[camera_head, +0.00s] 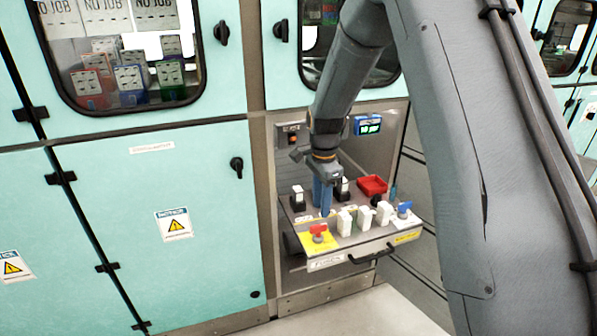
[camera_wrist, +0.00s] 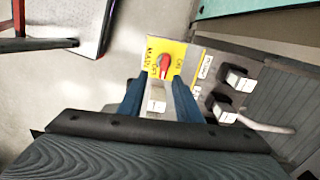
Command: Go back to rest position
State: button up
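My gripper (camera_head: 322,205) has blue fingers and points down over the pulled-out drawer tray (camera_head: 345,240) in the head view. In the wrist view the two fingers of my gripper (camera_wrist: 159,82) stand apart. A white module (camera_wrist: 157,100) shows in the space between them, with gaps on both sides. In the head view white modules (camera_head: 364,218) stand in a row along the front of the tray. Black-based modules with white tops (camera_head: 298,197) stand further back, one on each side of my fingers.
A red knob (camera_head: 318,232) on a yellow plate is at the tray's front left; a blue knob (camera_head: 404,208) is at the right. A blue display (camera_head: 368,125) is above. Teal cabinet doors (camera_head: 150,220) stand left.

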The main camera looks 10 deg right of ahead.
jog(key=s+d+r+n, duration=0.1)
jog(key=s+r+n, duration=0.1)
jog(key=s+n, duration=0.5)
jog(key=s+d+r+n, duration=0.1)
jog(key=s+r+n, duration=0.2)
jog(key=s+n, duration=0.5)
jog(key=s, duration=1.2)
jog(key=shift+d+r, duration=0.2)
jog(key=shift+s, duration=0.15)
